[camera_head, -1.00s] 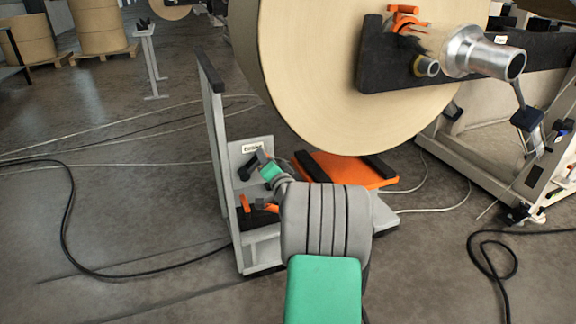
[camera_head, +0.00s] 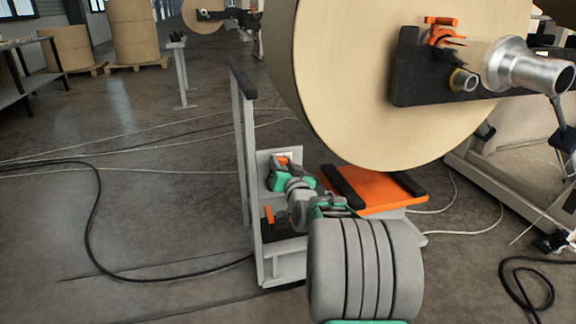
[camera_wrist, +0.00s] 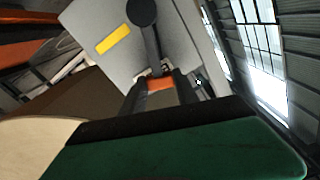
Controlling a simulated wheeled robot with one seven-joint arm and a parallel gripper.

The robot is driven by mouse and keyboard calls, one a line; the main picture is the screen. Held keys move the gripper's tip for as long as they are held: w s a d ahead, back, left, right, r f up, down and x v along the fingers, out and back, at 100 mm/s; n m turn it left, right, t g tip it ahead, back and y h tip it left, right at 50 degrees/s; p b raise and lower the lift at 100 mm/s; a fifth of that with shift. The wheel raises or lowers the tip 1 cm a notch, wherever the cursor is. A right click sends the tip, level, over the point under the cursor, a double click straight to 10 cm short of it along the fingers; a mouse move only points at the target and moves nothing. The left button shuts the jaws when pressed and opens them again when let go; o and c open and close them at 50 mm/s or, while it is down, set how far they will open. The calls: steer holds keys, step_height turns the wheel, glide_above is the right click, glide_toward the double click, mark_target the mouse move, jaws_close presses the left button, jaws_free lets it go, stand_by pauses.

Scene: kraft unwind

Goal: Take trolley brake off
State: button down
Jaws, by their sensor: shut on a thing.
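The trolley (camera_head: 243,160) is a grey upright frame with a black top bar and an orange platform (camera_head: 378,188) beneath the big kraft roll (camera_head: 355,90). A lever with a round black hub (camera_wrist: 142,12), a black arm and an orange grip (camera_wrist: 158,83) is on its grey panel (camera_wrist: 100,35). My gripper (camera_wrist: 160,90) is shut on the orange grip, one dark finger on each side. In the head view my gripper (camera_head: 282,166) is at the trolley's panel, and my wrist hides part of it. I cannot tell the lever's brake position.
A black cable (camera_head: 92,215) and thin white cords lie on the floor at left. An unwind stand (camera_head: 500,165) with a black arm and metal shaft is at right. A grey stand (camera_head: 181,75) and palletised rolls (camera_head: 138,35) are further back. Floor at left is mostly open.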

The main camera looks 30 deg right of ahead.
steer(key=c, duration=0.9)
jaws_free()
steer(key=p+v, duration=0.2)
steer(key=v, duration=0.5)
steer(key=shift+s+a, duration=0.15)
steer(key=shift+s, duration=0.2)
